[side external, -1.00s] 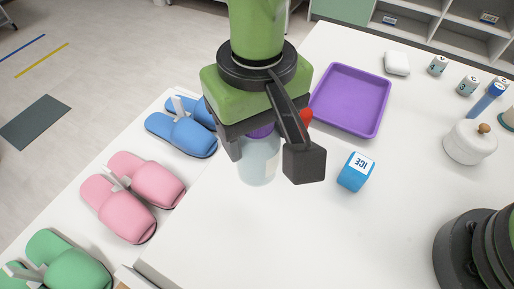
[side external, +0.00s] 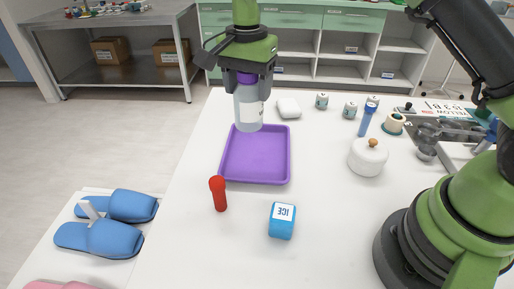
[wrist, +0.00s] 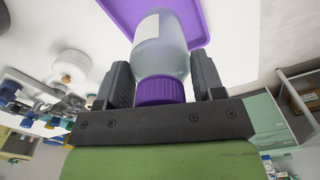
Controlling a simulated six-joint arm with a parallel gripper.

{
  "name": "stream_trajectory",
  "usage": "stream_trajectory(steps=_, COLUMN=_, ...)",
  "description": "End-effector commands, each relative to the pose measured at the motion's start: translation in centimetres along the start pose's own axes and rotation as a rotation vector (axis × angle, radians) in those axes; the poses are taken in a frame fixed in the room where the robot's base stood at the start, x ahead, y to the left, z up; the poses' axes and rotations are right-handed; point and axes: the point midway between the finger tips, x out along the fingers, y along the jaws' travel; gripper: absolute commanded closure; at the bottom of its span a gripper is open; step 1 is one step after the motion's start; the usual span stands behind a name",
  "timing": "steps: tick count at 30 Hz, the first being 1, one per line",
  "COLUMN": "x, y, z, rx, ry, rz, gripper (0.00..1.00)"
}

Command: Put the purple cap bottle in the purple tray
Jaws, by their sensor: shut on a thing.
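The purple cap bottle (side external: 249,108) is clear with a white label and hangs upright from my gripper (side external: 247,80). My gripper is shut on it near the purple cap. In the side view the bottle overlaps the far part of the purple tray (side external: 256,180); it looks held above the tray, and the exact height is hard to tell. In the wrist view the bottle (wrist: 160,45) sits between the two dark fingers, cap (wrist: 160,91) nearest the camera, with the tray (wrist: 200,14) beyond it. The visible tray floor is empty.
A white block (side external: 289,107) and several small jars stand behind. Blue slippers (side external: 110,222) lie at left.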

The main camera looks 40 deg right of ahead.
Motion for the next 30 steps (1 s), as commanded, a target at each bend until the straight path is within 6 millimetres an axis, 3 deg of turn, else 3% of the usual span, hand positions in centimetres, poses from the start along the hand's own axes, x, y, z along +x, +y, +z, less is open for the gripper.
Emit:
stream_trajectory(steps=3, x=0.1, y=0.6, z=-2.1, rx=0.099, ry=0.0, rz=0.0, gripper=0.69)
stream_trajectory(steps=6, x=1.3, y=0.8, z=-2.6, rx=0.128, ry=-0.002, rz=0.004, gripper=0.69)
stream_trajectory(steps=12, x=5.1, y=0.8, z=-2.6, rx=0.13, ry=-0.001, rz=0.004, gripper=0.69)
stream_trajectory(steps=21, x=8.8, y=0.8, z=-2.6, rx=0.127, ry=-0.002, rz=0.003, gripper=0.69)
stream_trajectory(steps=25, x=9.9, y=0.8, z=-2.6, rx=0.127, ry=0.0, rz=0.0, gripper=0.69)
stream_trajectory(steps=30, x=10.0, y=0.7, z=-2.6, rx=0.126, ry=0.0, rz=-0.002, gripper=0.69)
